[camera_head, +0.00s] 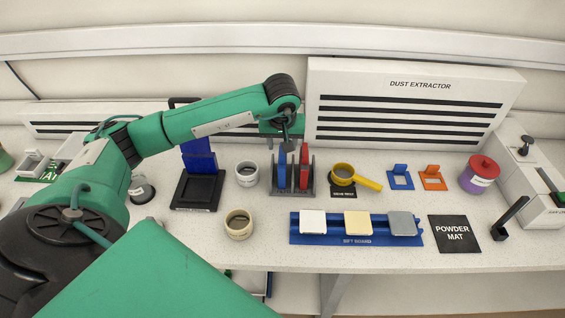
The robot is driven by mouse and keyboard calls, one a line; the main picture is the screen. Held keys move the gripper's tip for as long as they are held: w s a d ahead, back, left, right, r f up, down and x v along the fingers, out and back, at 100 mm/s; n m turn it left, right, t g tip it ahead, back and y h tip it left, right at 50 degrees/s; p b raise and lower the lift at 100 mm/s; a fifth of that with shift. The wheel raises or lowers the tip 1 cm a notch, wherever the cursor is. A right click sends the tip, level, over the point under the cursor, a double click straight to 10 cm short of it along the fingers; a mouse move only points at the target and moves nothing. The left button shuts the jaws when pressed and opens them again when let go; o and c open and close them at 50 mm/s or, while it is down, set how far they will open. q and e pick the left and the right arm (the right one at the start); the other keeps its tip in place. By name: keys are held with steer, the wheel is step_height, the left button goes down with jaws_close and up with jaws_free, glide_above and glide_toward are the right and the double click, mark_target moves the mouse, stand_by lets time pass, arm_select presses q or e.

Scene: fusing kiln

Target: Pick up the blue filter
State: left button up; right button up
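A thin blue plate (281,172), which looks like the blue filter, stands upright in a dark grey slotted rack (293,189), left of a thin red plate (304,166). My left arm reaches in from the left, and my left gripper (288,138) hangs down over the rack, close to the blue plate's top edge. Its fingers are small and partly hidden by the wrist, so I cannot tell whether they are open, or whether they touch the plate. My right gripper is out of view.
Left of the rack are a whitish jar (247,174) and a black stand (197,191) with a blue panel. A yellow sieve (345,173) is at its right. A blue sift board (357,239) with three tiles lies in front. The dust extractor (414,105) stands behind.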

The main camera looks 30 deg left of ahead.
mark_target(282, 152)
arm_select(q)
steer(key=p+x, duration=0.3)
steer(key=x, duration=0.2)
steer(key=shift+f, duration=0.35)
steer(key=shift+c, duration=0.2)
jaws_close()
